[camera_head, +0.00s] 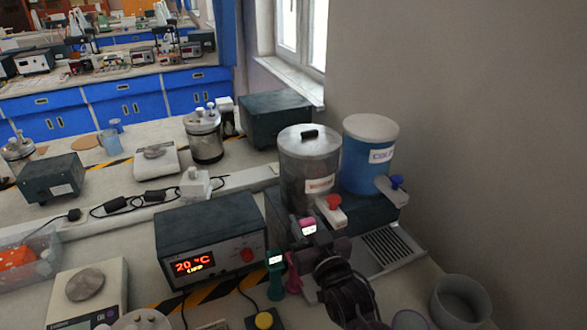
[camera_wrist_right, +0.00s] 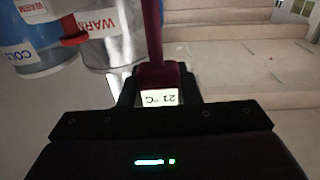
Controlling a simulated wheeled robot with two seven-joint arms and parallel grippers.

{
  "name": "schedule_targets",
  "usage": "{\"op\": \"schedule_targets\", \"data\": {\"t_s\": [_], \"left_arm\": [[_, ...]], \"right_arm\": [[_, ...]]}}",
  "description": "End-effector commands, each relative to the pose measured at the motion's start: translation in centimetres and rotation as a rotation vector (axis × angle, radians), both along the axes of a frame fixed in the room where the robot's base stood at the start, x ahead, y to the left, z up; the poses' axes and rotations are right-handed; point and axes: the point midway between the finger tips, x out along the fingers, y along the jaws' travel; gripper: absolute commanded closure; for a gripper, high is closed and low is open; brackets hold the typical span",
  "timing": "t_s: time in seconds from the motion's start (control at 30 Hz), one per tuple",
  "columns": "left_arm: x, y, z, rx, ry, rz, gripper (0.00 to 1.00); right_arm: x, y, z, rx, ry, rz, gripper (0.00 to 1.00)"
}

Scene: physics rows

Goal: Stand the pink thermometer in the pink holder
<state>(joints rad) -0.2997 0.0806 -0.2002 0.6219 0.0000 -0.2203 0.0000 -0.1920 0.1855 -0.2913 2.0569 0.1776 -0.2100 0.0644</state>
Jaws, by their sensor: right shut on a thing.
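The pink thermometer (camera_head: 308,226) shows its pink head and small white display near the tank taps. In the right wrist view the thermometer (camera_wrist_right: 152,45) is a dark pink stem, with a display reading 21 °C between the jaws. My right gripper (camera_head: 318,241) is shut on it and holds it above the bench; in the right wrist view the jaws (camera_wrist_right: 158,92) flank the display. A pink holder (camera_head: 293,275) stands on the bench, just left of and below the gripper, partly hidden by my right arm. The thermometer appears apart from the holder. My left gripper is not in view.
A green holder with a green thermometer (camera_head: 275,268) stands left of the pink holder. A heater box (camera_head: 210,240) reading 20 °C is beside it. A steel tank (camera_head: 310,155) and a blue tank (camera_head: 369,155) stand behind. A grey pot (camera_head: 461,302) is at right.

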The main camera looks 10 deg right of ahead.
Motion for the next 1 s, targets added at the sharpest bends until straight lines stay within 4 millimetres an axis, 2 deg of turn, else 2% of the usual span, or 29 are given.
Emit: {"op": "schedule_targets", "data": {"t_s": [0.03, 0.1, 0.2, 0.3, 0.47, 1.0], "left_arm": [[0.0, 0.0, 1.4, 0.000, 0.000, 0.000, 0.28], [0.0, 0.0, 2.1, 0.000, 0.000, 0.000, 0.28], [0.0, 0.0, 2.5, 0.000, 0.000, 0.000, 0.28], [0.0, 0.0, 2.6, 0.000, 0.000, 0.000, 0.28], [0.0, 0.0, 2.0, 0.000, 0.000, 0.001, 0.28], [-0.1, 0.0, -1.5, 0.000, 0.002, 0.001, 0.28]], "right_arm": [[1.6, 0.4, 2.7, 0.004, -0.010, 0.010, 1.00], [3.1, 0.9, 4.3, 0.008, -0.012, 0.022, 1.00], [4.6, 1.3, 5.8, 0.010, -0.011, 0.034, 1.00], [5.2, 1.5, 6.4, 0.012, -0.011, 0.040, 1.00], [5.4, 1.6, 5.9, 0.013, -0.010, 0.041, 1.00], [5.3, 1.5, 2.1, 0.012, -0.011, 0.040, 1.00]]}}
